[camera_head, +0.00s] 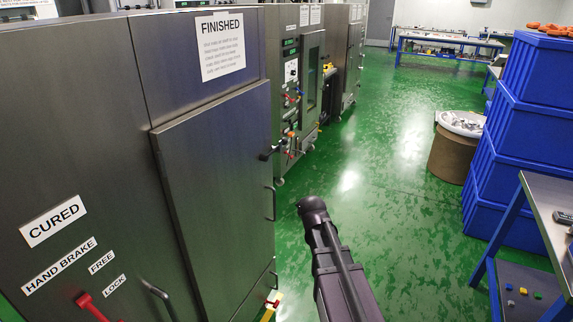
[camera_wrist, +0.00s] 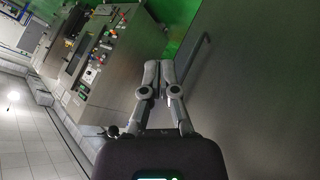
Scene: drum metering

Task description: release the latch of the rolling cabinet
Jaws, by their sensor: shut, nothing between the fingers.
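The rolling cabinet (camera_head: 215,165) is a large grey steel cabinet with a tall door, filling the left of the head view. A dark lever with a black end (camera_head: 268,153), which looks like the latch, sticks out at the door's right edge. A bar handle (camera_head: 272,203) sits below it and also shows in the wrist view (camera_wrist: 192,58). My gripper (camera_wrist: 158,68) is shut and empty, with the cabinet face (camera_wrist: 255,100) to its right. A dark knob (camera_wrist: 113,131) shows to its left; I cannot tell if it is the latch. In the head view my gripper cannot be made out.
A red lever (camera_head: 90,305) stands by the hand brake labels. Control cabinets with knobs (camera_head: 292,90) line the left side beyond; they also show in the wrist view (camera_wrist: 95,55). Blue crates (camera_head: 525,130), a brown drum (camera_head: 452,155) and a workbench (camera_head: 545,215) stand right. Green floor between is clear.

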